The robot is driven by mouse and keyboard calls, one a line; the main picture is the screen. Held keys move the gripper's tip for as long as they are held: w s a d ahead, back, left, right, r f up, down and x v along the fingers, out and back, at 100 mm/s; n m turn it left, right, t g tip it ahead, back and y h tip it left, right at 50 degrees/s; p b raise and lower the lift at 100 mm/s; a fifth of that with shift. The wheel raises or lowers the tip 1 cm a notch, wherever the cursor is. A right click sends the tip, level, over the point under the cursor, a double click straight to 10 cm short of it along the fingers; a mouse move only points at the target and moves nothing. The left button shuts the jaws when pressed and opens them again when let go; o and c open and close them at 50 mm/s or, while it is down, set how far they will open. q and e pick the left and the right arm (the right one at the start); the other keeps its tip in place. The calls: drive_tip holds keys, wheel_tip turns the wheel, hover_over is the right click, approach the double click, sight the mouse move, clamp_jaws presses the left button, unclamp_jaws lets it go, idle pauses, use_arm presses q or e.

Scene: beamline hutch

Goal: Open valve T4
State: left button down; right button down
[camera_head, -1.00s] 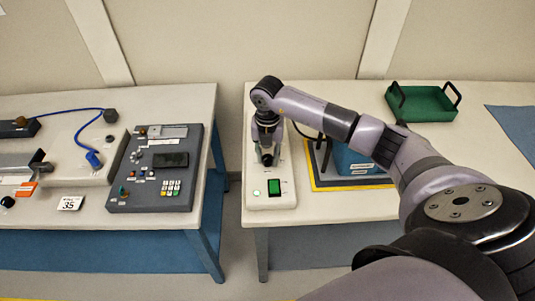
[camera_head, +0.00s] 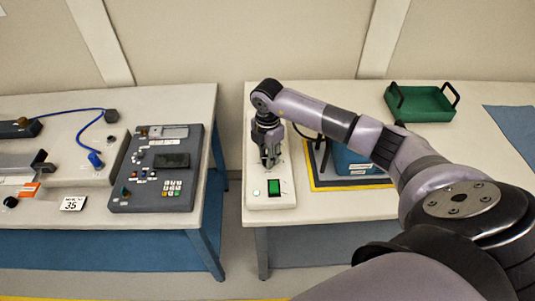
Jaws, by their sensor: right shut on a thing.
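A white valve panel (camera_head: 284,202) lies on the right table near its left edge, with a lit green switch (camera_head: 274,187) at its front. My right gripper (camera_head: 269,163) points down over the middle of this panel, behind the switch. It is shut on a small part there, apparently the valve handle, which the fingers mostly hide. I cannot read a T4 label or tell the handle's angle. My left gripper is not in view.
Right of the panel, a blue box (camera_head: 352,164) stands on a dark mat with yellow edging, partly behind my right arm. A green tray (camera_head: 421,104) with black handles is further back. A gap separates the left table, which bears a grey control box (camera_head: 125,196).

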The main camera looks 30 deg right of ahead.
idle(0.4)
drive_tip(key=c, duration=1.2)
unclamp_jaws()
drive_tip(key=shift+c, duration=0.2)
wheel_tip(320, 180, up, 12)
